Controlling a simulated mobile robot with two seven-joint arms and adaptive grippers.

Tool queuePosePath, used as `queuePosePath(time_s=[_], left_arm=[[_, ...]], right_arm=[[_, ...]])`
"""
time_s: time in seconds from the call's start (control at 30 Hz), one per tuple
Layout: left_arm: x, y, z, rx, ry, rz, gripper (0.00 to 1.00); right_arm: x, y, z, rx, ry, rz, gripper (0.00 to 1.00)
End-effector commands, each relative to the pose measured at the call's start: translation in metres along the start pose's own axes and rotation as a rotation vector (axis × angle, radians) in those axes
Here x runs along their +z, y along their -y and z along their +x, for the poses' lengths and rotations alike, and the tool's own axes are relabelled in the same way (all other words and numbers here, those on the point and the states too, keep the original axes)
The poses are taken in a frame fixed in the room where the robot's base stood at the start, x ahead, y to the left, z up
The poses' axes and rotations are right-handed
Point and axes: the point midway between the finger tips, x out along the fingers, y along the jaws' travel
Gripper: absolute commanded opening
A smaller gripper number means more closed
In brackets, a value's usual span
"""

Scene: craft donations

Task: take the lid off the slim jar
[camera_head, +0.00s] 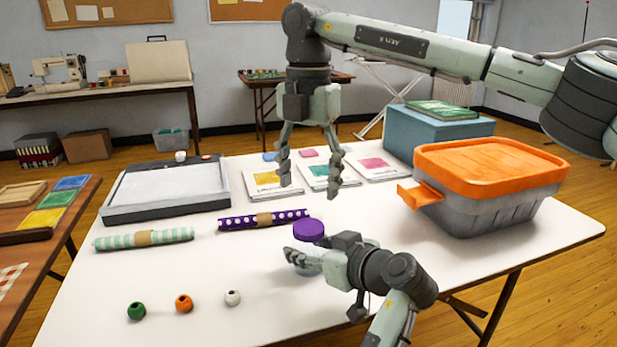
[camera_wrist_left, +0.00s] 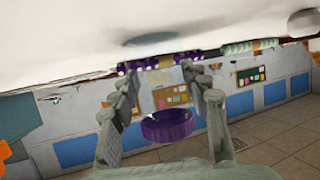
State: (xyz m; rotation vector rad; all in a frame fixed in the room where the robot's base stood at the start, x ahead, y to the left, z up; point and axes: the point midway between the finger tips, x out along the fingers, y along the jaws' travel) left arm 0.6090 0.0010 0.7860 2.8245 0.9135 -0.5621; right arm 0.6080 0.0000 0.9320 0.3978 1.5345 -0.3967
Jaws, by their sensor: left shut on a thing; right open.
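The slim jar (camera_head: 308,269) is clear and pale, near the table's middle, largely hidden by my left gripper (camera_head: 298,258). Its round purple lid (camera_head: 309,230) sits at the top, above my left fingers. My left gripper is shut on the jar's body from the right side. In the left wrist view, which is upside down, the lid (camera_wrist_left: 167,126) shows between the two fingers; the clear jar is hard to make out. My right gripper (camera_head: 309,190) is open and empty, pointing down above the lid, apart from it.
A grey bin with an orange lid (camera_head: 490,160) stands at right. A purple dotted roll (camera_head: 236,222), a striped roll (camera_head: 115,240) and a grey-white board (camera_head: 170,188) lie left. Booklets (camera_head: 322,175) lie behind. Three beads (camera_head: 184,303) sit at front left; the front table is otherwise clear.

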Motion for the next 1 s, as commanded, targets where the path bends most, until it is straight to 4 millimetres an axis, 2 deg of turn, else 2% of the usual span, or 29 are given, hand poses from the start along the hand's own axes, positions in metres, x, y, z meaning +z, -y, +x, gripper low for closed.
queuePosePath(time_s=[0.1, 0.3, 0.5, 0.73, 1.0], left_arm=[[0.0, 0.0, 0.0, 0.0, 0.0, 0.0, 0.0], [0.0, 0.0, 0.0, 0.0, 0.0, 0.0, 0.0], [0.0, 0.0, 0.0, 0.0, 0.0, 0.0, 0.0], [0.0, 0.0, 0.0, 0.0, 0.0, 0.0, 0.0], [0.0, 0.0, 0.0, 0.0, 0.0, 0.0, 0.0]], right_arm=[[0.0, 0.0, 0.0, 0.0, 0.0, 0.299, 0.66], [0.0, 0.0, 0.0, 0.0, 0.0, 0.767, 0.66], [0.0, 0.0, 0.0, -0.001, 0.0, 1.056, 0.66], [0.0, 0.0, 0.01, -0.002, 0.0, 1.145, 0.66], [0.0, 0.001, 0.052, -0.003, -0.001, 1.145, 0.66]])
